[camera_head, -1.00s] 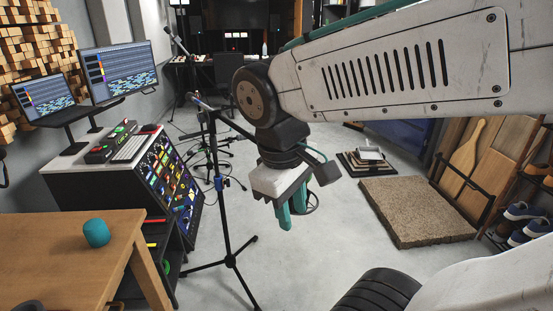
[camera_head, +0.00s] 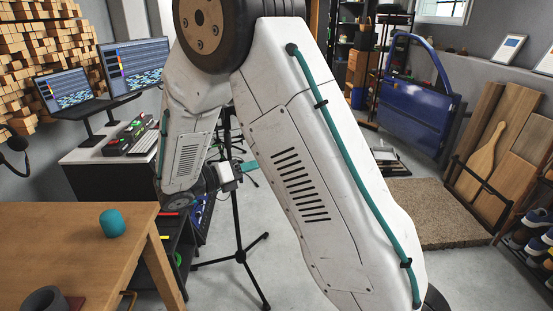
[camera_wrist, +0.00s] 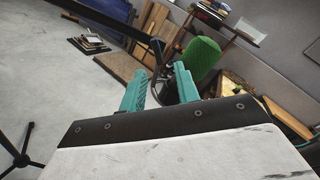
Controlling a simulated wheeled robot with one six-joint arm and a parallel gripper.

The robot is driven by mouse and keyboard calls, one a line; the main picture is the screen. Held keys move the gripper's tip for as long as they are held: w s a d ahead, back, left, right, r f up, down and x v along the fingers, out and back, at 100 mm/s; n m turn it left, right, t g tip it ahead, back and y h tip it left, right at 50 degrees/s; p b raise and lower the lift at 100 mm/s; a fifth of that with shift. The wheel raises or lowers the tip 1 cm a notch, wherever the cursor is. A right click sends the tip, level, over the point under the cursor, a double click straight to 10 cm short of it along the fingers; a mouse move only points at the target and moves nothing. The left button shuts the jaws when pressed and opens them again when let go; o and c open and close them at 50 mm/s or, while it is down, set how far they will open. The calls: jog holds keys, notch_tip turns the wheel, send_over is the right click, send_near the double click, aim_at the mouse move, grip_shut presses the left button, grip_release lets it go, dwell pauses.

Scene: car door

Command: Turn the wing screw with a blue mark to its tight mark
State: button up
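I cannot make out a wing screw or a blue mark in either view now. A black tripod stand (camera_head: 240,235) stands on the floor beyond my arm in the head view, its upper part largely hidden by my arm. My gripper (camera_head: 251,173) is small and partly hidden beside the stand's pole. In the wrist view my gripper (camera_wrist: 160,68) shows two teal fingers standing apart, with nothing clearly held between them. A dark bar (camera_wrist: 105,20) crosses the upper left of that view; I cannot tell its distance.
A wooden table (camera_head: 60,245) with a teal cylinder (camera_head: 112,223) stands at left. A mixing desk (camera_head: 105,180) is behind it. A blue car door (camera_head: 420,100) and a brown mat (camera_head: 430,205) are at right. A green chair (camera_wrist: 202,58) shows in the wrist view. Grey floor is open around the tripod.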

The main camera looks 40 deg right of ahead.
jog(key=d, duration=0.7)
jog(key=shift+d+f, duration=0.15)
jog(key=shift+d, duration=0.15)
jog(key=shift+s, duration=0.1)
grip_shut()
